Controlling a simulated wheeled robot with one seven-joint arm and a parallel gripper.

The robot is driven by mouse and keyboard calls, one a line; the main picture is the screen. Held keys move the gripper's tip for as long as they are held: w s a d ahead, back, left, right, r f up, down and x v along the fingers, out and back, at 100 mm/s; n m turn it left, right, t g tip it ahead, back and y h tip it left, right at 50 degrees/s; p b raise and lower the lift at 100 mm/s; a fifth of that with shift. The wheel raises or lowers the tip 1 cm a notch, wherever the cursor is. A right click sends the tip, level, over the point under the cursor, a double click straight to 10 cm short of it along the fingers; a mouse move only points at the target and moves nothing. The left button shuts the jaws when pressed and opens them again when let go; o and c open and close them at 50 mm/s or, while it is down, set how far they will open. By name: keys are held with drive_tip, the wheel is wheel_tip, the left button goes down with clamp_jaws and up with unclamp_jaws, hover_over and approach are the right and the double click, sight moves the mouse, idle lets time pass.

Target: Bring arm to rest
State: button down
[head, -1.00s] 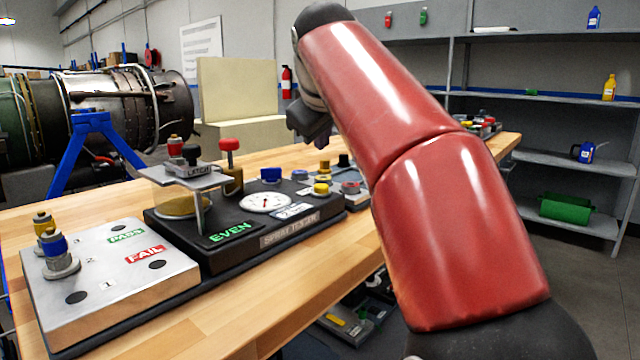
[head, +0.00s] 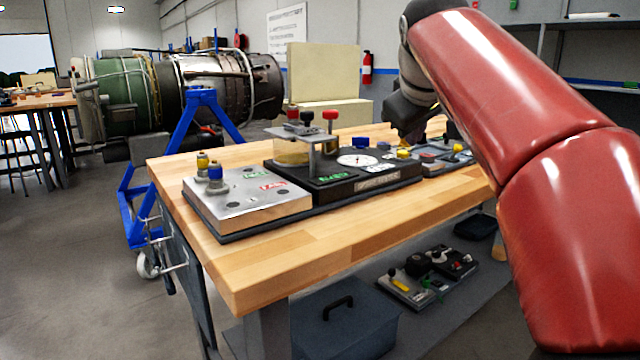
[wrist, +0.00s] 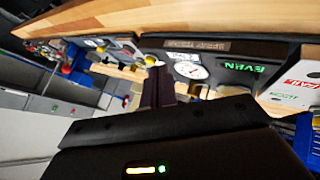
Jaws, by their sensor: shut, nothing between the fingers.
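My red arm (head: 510,95) is raised and bent on the right of the head view. Its dark wrist end (head: 408,112) hangs above the far right part of the workbench, beyond the spray tester (head: 345,183). The fingers are not clear there. In the wrist view my gripper (wrist: 158,88) shows as two dark fingers held together, with nothing between them. The picture there is tilted, and the tester's gauge and green EVEN label lie beyond the fingers. I cannot tell the exact height of the gripper above the bench.
A wooden workbench (head: 290,262) fills the middle. A metal pass/fail block (head: 240,200) with two nozzles stands at its left. A blue stand (head: 200,112) carries a turbine (head: 215,82) behind. A grey toolbox (head: 345,315) sits below the bench. Floor is clear at left.

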drive_tip(key=s+f+m+g+y, duration=0.1)
drive_tip(key=s+f+m, duration=0.2)
drive_tip(key=s+f, duration=1)
drive_tip(key=s+f+m+g, duration=0.2)
drive_tip(key=s+f+m, duration=0.1)
drive_tip(key=s+f, duration=1)
wheel_tip(320, 180, down, 6)
drive_tip(key=shift+s+a+y, duration=0.2)
drive_tip(key=shift+s+y, duration=0.15)
drive_tip(key=shift+y, duration=0.05)
